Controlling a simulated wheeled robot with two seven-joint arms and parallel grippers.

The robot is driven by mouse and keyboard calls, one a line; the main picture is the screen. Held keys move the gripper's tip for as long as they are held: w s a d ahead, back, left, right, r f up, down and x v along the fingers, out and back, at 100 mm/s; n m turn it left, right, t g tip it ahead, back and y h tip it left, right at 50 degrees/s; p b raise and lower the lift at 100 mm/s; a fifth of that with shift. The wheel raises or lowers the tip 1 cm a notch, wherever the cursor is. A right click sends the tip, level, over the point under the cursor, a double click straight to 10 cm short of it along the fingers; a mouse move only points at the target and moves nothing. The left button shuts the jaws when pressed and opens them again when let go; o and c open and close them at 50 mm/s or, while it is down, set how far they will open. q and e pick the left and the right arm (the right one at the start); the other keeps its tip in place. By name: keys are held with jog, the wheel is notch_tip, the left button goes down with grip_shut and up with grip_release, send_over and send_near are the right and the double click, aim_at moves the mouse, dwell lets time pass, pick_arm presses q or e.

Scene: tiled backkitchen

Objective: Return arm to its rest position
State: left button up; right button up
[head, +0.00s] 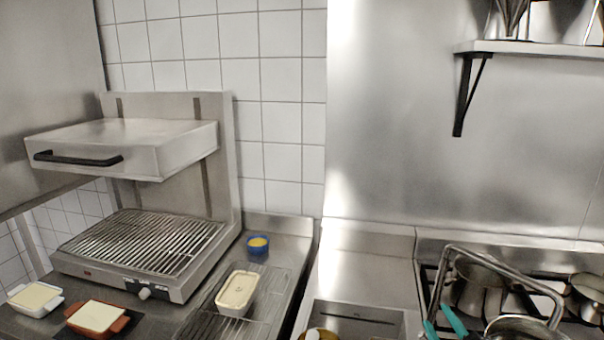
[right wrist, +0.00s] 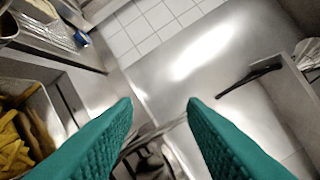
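My right gripper (head: 443,328) shows at the bottom edge of the head view, in front of the stove, with its two teal fingertips apart. In the right wrist view its teal fingers (right wrist: 160,105) are spread wide with nothing held between them. The fingers point toward the steel back wall and the stove area. My left gripper is not in view, and most of my right arm is out of the picture.
Pots (head: 474,293) stand on the stove right of my gripper. A grey bent bar (head: 505,272) arches over them. A shelf (head: 530,48) is above. A grill (head: 145,245) and dishes (head: 237,291) are left. Fries (right wrist: 14,140) lie in a steel container at left in the wrist view.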

jog(key=s+a+f+m+g+h, duration=0.1)
jog(key=s+a+f+m+g, duration=0.3)
jog(key=s+f+g, duration=0.6)
jog(key=s+a+f+m+g, duration=0.1)
jog(key=s+f+m+g, duration=0.45)
jog(key=s+f, duration=0.8)
jog(key=s+f+g+b, duration=0.1)
jog(key=s+f, duration=0.1)
jog(key=f, duration=1)
jog(key=s+f+b, duration=0.1)
jog(key=s+f, duration=0.1)
jog(key=f, duration=1)
jog(key=s+d+f+g+b, duration=0.1)
jog(key=s+d+f+b, duration=0.1)
jog(key=s+f, duration=1.4)
notch_tip(320, 180, down, 3)
jog(key=shift+s+d+r, duration=0.1)
jog(key=shift+s+d, duration=0.1)
jog(key=shift+d, duration=0.35)
